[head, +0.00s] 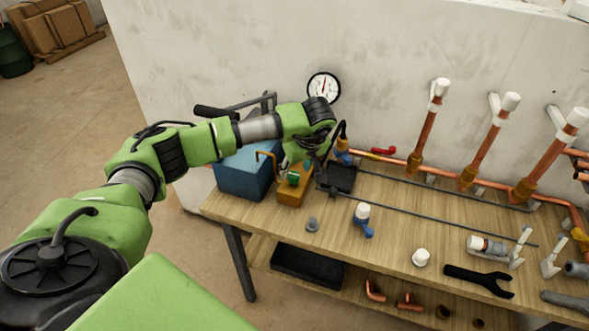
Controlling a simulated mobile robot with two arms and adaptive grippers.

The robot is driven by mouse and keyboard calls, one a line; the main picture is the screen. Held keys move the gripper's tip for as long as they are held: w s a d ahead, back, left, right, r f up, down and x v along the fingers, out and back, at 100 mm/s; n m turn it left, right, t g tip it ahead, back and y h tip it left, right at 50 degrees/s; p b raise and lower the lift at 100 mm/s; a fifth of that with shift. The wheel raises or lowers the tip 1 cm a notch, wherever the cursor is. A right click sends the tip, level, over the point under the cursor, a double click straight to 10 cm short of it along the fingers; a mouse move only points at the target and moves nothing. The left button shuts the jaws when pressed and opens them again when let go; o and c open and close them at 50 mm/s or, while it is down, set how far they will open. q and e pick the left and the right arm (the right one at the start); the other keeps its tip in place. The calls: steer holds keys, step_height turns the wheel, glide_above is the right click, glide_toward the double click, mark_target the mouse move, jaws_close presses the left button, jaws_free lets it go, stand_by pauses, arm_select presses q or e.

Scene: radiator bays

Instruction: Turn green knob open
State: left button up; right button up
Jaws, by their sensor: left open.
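A small green knob (293,179) shows on an orange-brown block (288,193) at the left end of the wooden bench. My left gripper (318,165) reaches in from the left and points down just right of and behind the knob. It is open, and I see nothing held in it. Its dark fingers overlap the items behind them, so I cannot tell whether they touch anything. Part of the block is hidden by the gripper. My right gripper is out of view.
A blue box (240,177) stands left of the block. A blue-handled valve (363,220), white cap (421,257) and black wrench (480,280) lie toward the front.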

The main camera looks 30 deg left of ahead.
mark_target(294, 175)
arm_select(q)
steer(key=shift+x, duration=1.6)
steer(key=c, duration=1.1)
